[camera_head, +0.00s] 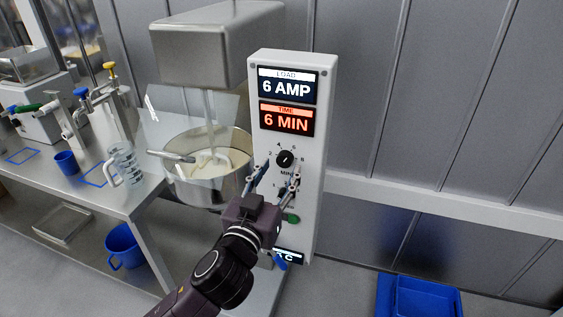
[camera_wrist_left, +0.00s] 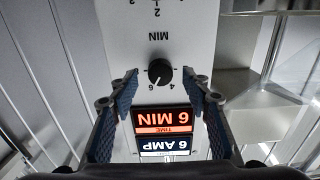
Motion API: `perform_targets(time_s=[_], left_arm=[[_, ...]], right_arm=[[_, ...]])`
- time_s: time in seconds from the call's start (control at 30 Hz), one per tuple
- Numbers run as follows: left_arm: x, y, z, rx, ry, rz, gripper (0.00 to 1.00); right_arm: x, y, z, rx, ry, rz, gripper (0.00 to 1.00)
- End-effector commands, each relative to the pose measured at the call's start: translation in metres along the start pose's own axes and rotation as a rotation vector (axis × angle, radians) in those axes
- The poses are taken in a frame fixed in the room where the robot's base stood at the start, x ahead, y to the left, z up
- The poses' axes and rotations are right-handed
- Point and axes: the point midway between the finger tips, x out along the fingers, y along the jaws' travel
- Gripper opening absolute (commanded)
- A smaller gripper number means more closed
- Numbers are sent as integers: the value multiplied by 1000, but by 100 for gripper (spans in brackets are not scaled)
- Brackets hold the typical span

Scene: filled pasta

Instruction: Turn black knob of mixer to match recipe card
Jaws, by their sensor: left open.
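The black knob (camera_head: 285,159) sits on the front of the white mixer panel (camera_head: 320,130), with a numbered dial marked MIN around it. The displays above read 6 AMP (camera_head: 286,87) and 6 MIN (camera_head: 286,119). My left gripper (camera_head: 279,176) is open in front of the panel, just below the knob in the head view. In the left wrist view, which is upside down, the knob (camera_wrist_left: 160,71) shows between the spread fingertips (camera_wrist_left: 163,84), with no clear contact. I cannot make out a recipe card. My right gripper is not in view.
A steel mixing bowl (camera_head: 208,184) with cream-coloured contents stands left of the panel. A green knob (camera_head: 292,218) and a blue knob (camera_head: 281,263) are lower on the panel, partly behind my arm. Blue crates (camera_head: 428,299) stand at the lower right. A table with a jug (camera_head: 124,163) is left.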

Motion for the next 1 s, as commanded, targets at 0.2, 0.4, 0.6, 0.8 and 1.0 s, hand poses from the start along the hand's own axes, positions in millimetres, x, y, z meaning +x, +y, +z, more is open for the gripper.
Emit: perform_targets(time_s=[0.2,0.4,0.6,0.8,1.0], left_arm=[[20,0,0,2,-1,1,44],[23,0,1,1,-1,0,44],[23,0,1,1,-1,0,35],[23,0,1,1,-1,0,13],[22,0,1,3,-1,1,2]], right_arm=[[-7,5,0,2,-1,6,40],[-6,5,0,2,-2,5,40],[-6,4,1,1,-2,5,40],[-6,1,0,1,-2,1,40],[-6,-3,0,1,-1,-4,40]])
